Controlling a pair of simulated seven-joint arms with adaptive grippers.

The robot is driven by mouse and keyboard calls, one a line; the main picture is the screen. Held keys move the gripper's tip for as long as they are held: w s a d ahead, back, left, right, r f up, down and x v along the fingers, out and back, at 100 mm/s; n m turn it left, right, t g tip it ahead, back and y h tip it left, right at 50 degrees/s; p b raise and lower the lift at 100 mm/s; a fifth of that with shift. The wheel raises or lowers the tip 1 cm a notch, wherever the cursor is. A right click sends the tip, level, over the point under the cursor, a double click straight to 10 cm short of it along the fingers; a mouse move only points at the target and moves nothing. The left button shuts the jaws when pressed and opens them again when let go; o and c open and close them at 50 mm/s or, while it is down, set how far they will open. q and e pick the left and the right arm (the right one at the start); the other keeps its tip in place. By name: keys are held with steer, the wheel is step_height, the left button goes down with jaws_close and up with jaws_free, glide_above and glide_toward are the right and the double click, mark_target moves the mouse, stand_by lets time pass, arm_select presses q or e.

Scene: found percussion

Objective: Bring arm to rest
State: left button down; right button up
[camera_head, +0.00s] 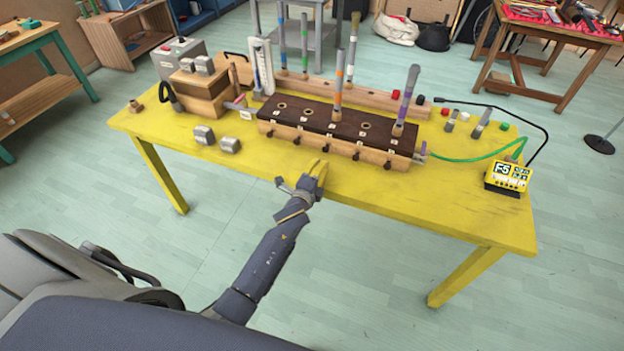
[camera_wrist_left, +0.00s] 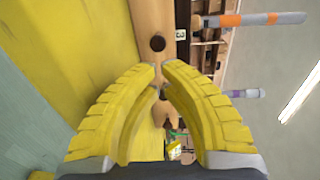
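My left arm reaches up from the bottom of the head view to the front edge of the yellow table (camera_head: 440,212). My left gripper (camera_head: 318,168) is just in front of the wooden instrument box (camera_head: 345,148). In the left wrist view its two yellow fingers (camera_wrist_left: 160,75) curve toward each other, with their tips close together and a narrow gap between them. Nothing is visibly held. Past the fingertips is the light wooden front strip (camera_wrist_left: 152,18) of the box with a dark knob (camera_wrist_left: 157,43). My right gripper is not in view.
Tubes stand in the box, one with orange bands (camera_head: 338,90) and one with purple bands (camera_head: 406,100). Two small metal blocks (camera_head: 204,134) lie left of the box. A yellow tuner (camera_head: 508,175) with a green cable stands at the right. The table's front strip is clear.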

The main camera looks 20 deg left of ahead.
arm_select(q)
steer(key=s, duration=0.7)
steer(key=shift+r, duration=0.25)
steer(key=s+f+n+g, duration=0.2)
steer(key=s+f+n, duration=0.15)
steer(key=f, duration=0.65)
steer(key=s+f+n+g, duration=0.2)
steer(key=f+n, duration=0.2)
steer(key=f, duration=0.7)
steer(key=s+f+n+g, duration=0.4)
steer(key=s+f, duration=0.9)
steer(key=f, duration=0.3)
steer(key=s+f+n+g, duration=0.1)
steer(key=s+f, duration=0.4)
steer(key=s, duration=0.7)
steer(key=s+a+f+g, duration=0.1)
steer(key=s+f+g, duration=0.3)
steer(key=s, duration=0.9)
steer(key=s+f+n+g, duration=0.1)
steer(key=s+f+g, duration=0.1)
steer(key=s+f, duration=0.6)
steer(key=s, duration=0.4)
steer(key=shift+s+a+n+g, duration=0.35)
steer(key=shift+a+g, duration=0.05)
